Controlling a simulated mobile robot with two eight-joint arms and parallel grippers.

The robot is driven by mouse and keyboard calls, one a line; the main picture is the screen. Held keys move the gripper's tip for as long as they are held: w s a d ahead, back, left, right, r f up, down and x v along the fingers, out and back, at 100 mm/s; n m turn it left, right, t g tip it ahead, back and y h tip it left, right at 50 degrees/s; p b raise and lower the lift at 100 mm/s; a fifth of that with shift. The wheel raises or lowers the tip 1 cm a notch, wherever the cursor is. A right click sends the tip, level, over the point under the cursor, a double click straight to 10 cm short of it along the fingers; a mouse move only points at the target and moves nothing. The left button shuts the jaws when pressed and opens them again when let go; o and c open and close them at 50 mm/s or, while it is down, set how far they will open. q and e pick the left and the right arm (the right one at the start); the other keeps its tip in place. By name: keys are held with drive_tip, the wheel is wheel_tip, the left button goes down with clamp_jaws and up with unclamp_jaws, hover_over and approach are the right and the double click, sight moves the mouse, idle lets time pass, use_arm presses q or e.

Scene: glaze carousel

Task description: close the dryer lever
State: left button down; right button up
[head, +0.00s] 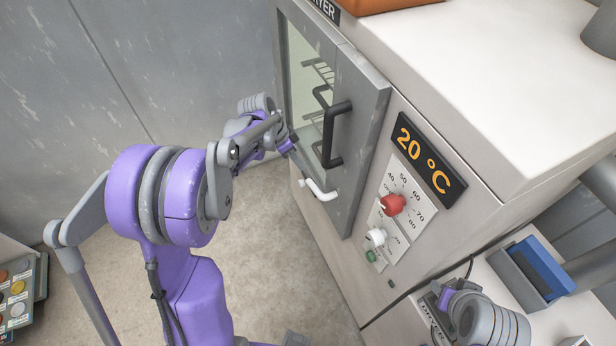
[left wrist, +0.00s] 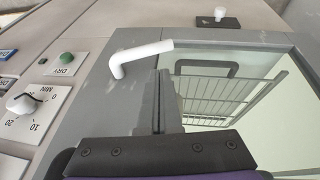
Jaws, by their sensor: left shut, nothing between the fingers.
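The white dryer lever (head: 319,191) is a bent bar low on the grey door of the dryer (head: 364,110). In the left wrist view the lever (left wrist: 143,54) sits on the grey frame, with its long arm reaching right toward the glass. My left gripper (head: 290,145) is in front of the door, above and left of the lever in the head view. In the left wrist view its shut, empty fingers (left wrist: 167,84) point toward the lever's free end. I cannot tell whether they touch it.
A black door handle (head: 333,135) stands out just right of my left gripper. A red knob (head: 393,204), a white knob (head: 376,237) and a green button (head: 371,256) are on the dryer's panel. The floor left of the dryer is clear.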

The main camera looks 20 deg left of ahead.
sight(313, 185)
use_arm(q)
drive_tip(key=x, duration=0.4)
drive_tip(key=s+x, duration=0.1)
drive_tip(key=x, duration=0.2)
drive_tip(key=shift+d+f, duration=0.1)
drive_tip(key=shift+d, duration=0.15)
drive_tip(key=shift+d, duration=0.1)
use_arm(e)
drive_tip(key=shift+a+f, duration=0.1)
